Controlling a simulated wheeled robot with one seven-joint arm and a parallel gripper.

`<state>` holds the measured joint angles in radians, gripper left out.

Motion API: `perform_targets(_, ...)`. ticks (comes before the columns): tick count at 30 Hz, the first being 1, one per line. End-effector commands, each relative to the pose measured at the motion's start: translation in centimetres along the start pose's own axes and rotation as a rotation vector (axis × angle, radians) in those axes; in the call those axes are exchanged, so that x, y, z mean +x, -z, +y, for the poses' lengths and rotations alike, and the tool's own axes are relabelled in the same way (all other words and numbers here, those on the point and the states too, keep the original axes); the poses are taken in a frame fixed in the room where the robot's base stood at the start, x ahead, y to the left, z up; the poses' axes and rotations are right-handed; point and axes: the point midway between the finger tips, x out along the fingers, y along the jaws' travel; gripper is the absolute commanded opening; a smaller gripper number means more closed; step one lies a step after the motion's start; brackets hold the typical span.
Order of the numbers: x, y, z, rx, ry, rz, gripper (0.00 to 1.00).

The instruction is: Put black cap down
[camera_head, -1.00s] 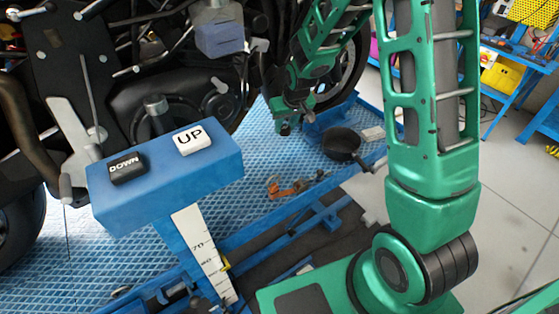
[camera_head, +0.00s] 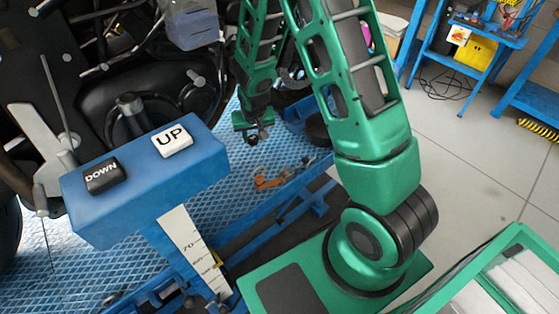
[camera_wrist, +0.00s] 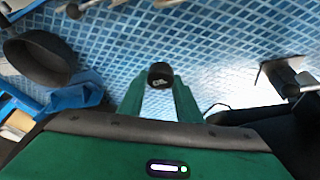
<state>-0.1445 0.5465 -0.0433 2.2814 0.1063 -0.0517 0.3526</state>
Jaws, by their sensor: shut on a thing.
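In the head view my gripper (camera_head: 252,125) hangs over the platform beside the motorcycle. The cap is too small to make out clearly there.
A black bowl (camera_wrist: 38,58) lies left of my gripper in the wrist view. Orange-handled tools (camera_head: 268,183) lie on the platform. A blue pedestal with a black DOWN button (camera_head: 105,177) and a white UP button (camera_head: 172,141) stands in front. Motorcycle parts crowd the left.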

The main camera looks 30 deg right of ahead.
Motion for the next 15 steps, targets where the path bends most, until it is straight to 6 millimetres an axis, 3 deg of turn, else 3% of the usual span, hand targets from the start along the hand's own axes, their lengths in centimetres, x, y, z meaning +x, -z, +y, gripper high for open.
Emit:
perform_targets(1, 1.1, -1.4, 0.0, 0.029, -0.017, -0.004, 0.0)
perform_targets(6, 3.1, -3.6, 0.3, 0.112, -0.052, 0.01, 0.0)
perform_targets(11, 4.5, -3.7, 1.8, 0.135, -0.06, 0.015, 0.0)
perform_targets(15, 6.5, -3.2, 4.2, 0.137, -0.06, 0.015, 0.0)
